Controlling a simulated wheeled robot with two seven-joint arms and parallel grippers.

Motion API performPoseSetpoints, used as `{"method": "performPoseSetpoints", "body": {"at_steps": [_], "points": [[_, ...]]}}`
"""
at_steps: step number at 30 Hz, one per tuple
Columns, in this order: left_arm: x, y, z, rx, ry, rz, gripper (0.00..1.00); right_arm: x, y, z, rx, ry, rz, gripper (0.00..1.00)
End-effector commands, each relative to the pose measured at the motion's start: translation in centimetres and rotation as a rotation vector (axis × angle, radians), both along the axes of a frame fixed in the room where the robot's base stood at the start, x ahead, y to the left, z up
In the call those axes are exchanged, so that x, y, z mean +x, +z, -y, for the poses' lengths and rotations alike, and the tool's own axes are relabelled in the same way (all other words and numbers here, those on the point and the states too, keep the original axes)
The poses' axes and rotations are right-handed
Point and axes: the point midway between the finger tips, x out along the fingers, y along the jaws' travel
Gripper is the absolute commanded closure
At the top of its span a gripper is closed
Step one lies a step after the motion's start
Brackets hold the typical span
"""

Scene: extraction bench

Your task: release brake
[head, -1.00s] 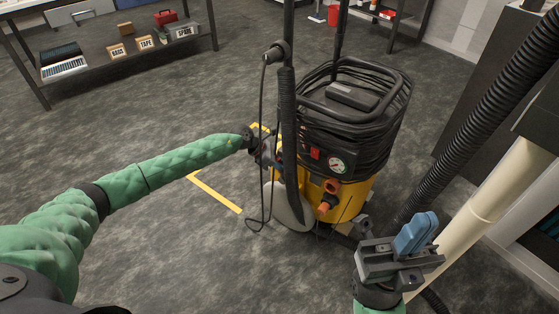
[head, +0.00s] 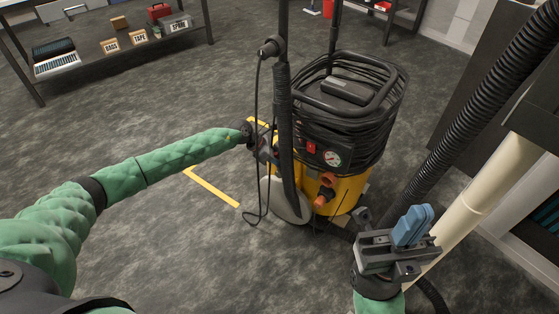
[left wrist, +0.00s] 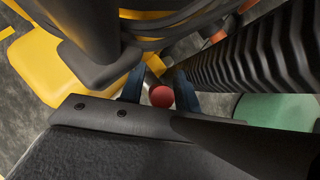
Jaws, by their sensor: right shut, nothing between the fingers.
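The yellow and black extractor (head: 345,192) stands upright on the floor, with a gauge and red switch on its front. In the left wrist view a red ball knob (left wrist: 162,96) on a short rod sits between the two blue fingers of my left gripper (left wrist: 160,88). The fingers stand apart, with slim gaps beside the knob. In the head view this gripper (head: 264,152) is at the extractor's left side, partly hidden by the upright pipe and hose. My right gripper (head: 408,228) is shut and empty, in front and right of the extractor.
A black ribbed hose (head: 480,110) and a cream pipe (head: 485,200) run along the right. A loose cable (head: 258,120) hangs by the upright pipe. Yellow tape (head: 212,187) marks the floor at left. A shelf (head: 110,60) with boxes is at the back left; the floor between is clear.

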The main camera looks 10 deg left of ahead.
Motion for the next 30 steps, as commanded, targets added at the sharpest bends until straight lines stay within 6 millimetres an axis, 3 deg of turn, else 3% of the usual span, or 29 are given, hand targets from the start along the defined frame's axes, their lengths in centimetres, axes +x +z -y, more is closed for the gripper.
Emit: {"method": "performPoseSetpoints", "body": {"at_steps": [8, 19, 30], "points": [[-0.2, 1.3, -1.2, 0.0, 0.001, 0.0, 0.68, 0.0, 0.3, 0.0, -0.002, -0.003, 0.001, 1.0], [-0.9, 5.0, -4.8, 0.0, -0.001, 0.001, 0.68, -0.2, 0.3, 0.2, -0.012, -0.017, -0.013, 1.0], [-1.0, 5.6, -5.3, 0.0, -0.001, 0.001, 0.68, 0.0, 0.2, 0.2, -0.017, -0.022, -0.015, 1.0]]}}
